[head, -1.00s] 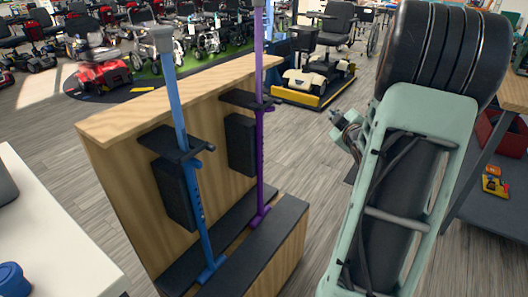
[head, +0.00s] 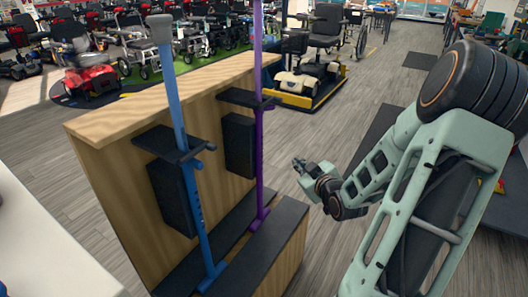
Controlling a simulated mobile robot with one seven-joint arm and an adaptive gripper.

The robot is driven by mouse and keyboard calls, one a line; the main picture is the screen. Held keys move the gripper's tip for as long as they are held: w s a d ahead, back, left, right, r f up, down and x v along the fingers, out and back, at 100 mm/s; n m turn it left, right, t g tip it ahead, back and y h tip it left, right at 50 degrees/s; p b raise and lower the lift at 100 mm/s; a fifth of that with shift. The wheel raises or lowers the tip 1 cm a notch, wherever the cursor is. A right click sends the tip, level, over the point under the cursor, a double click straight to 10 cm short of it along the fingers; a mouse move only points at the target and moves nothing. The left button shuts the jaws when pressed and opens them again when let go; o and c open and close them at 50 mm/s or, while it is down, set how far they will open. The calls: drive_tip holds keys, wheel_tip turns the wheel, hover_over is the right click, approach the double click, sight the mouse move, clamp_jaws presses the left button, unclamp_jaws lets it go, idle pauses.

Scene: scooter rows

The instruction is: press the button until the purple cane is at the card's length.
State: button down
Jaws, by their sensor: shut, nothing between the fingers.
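The purple cane (head: 259,150) stands upright in a wooden stand (head: 150,108), held by a black bracket. Its top runs out of the picture. A blue cane (head: 184,130) stands upright to its left in the same stand, with a grey handle. My gripper (head: 298,163) is small in the picture, to the right of the purple cane and apart from it, pointing left over the floor. Its fingers look closed with nothing between them. I cannot make out a button or a card.
Black boxes (head: 173,194) sit behind the canes on the stand. A white surface (head: 45,245) is at the left. A mobility scooter (head: 313,60) stands behind on a yellow-edged platform, and more scooters line the back left. Grey floor is open between the stand and my arm.

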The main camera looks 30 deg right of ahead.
drive_tip(key=w+a+b, duration=0.3)
drive_tip(key=w+a, duration=0.1)
drive_tip(key=w, duration=0.3)
drive_tip(key=shift+w+a, duration=0.25)
drive_tip(key=shift+w+a, duration=0.1)
drive_tip(key=shift+w, duration=0.05)
idle(1.3)
drive_tip(key=shift+w+a, duration=0.15)
drive_tip(key=shift+w, duration=0.05)
drive_tip(key=shift+w+a+r+b, duration=0.15)
drive_tip(key=shift+w+a+b, duration=0.3)
drive_tip(key=shift+w+b, duration=0.25)
idle(1.4)
drive_tip(key=shift+s+d, duration=0.3)
drive_tip(key=shift+s, duration=0.2)
drive_tip(key=shift+s+d, duration=0.3)
drive_tip(key=shift+s, duration=0.2)
drive_tip(key=shift+s+p, duration=0.1)
drive_tip(key=shift+p, duration=0.2)
drive_tip(key=shift+s+d+p, duration=0.3)
drive_tip(key=shift+s+d, duration=0.4)
drive_tip(key=shift+s, duration=0.35)
drive_tip(key=shift+s+d+p, duration=0.3)
drive_tip(key=shift+s+d, duration=0.35)
drive_tip(key=shift+s, duration=0.35)
